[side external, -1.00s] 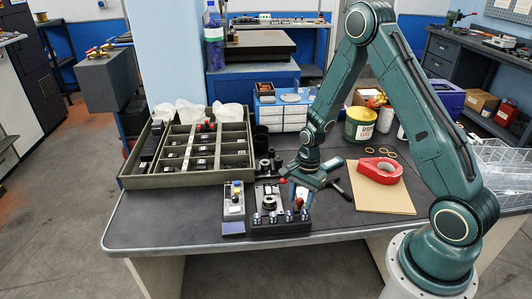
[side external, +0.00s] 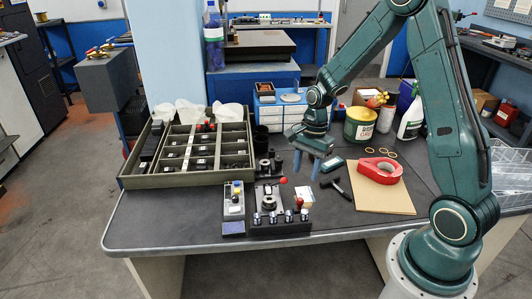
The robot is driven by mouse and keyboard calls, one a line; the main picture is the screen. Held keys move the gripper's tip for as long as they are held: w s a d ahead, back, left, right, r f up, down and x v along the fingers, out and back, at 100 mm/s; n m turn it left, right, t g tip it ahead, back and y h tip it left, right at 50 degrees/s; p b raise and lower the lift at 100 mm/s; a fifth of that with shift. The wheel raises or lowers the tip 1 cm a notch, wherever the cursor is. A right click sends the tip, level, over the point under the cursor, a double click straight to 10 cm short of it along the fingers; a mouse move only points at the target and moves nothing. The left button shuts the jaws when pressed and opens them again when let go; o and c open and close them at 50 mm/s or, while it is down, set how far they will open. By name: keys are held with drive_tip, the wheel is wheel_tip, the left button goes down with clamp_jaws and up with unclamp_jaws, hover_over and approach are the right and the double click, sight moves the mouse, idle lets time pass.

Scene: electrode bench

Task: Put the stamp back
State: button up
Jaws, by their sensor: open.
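A small upright piece with a red handle (side external: 299,203), which looks like the stamp, stands at the rear edge of the black rack with silver posts (side external: 281,226). It is too small to tell whether it sits in a slot or behind the rack. A white card (side external: 304,194) lies just behind it. A blue pad (side external: 233,228) lies in front of a grey holder (side external: 234,207) with yellow and blue tops. My gripper (side external: 306,172) is open and empty, fingers down, above the bench behind the card and apart from the red-handled piece.
A black fixture (side external: 268,199) with a red-ball lever (side external: 283,180) stands left of the card. A dark hammer-like tool (side external: 336,187), a green box (side external: 331,164) and a red tape dispenser (side external: 380,170) lie to the right. A compartment tray (side external: 185,178) fills the left.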

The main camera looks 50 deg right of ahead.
drive_tip(key=shift+d+r, duration=0.1)
drive_tip(key=shift+r, duration=0.7)
drive_tip(key=s+a+r+n+t+h, duration=0.1)
drive_tip(key=s+a+r+n, duration=0.25)
drive_tip(key=r, duration=0.35)
drive_tip(key=s+a+r+n+t+h, duration=0.1)
drive_tip(key=s+a+r+n+t, duration=0.15)
drive_tip(key=r+n, duration=0.4)
drive_tip(key=s+a+r+n+t, duration=0.1)
drive_tip(key=s+a+r+n, duration=0.1)
drive_tip(key=s, duration=0.4)
drive_tip(key=s+a+r+n+t, duration=0.1)
drive_tip(key=s+a+r+n, duration=0.1)
drive_tip(key=s+r+n, duration=0.3)
drive_tip(key=shift+s+a+n, duration=0.2)
drive_tip(key=shift+s+n, duration=0.3)
drive_tip(key=shift+s, duration=0.2)
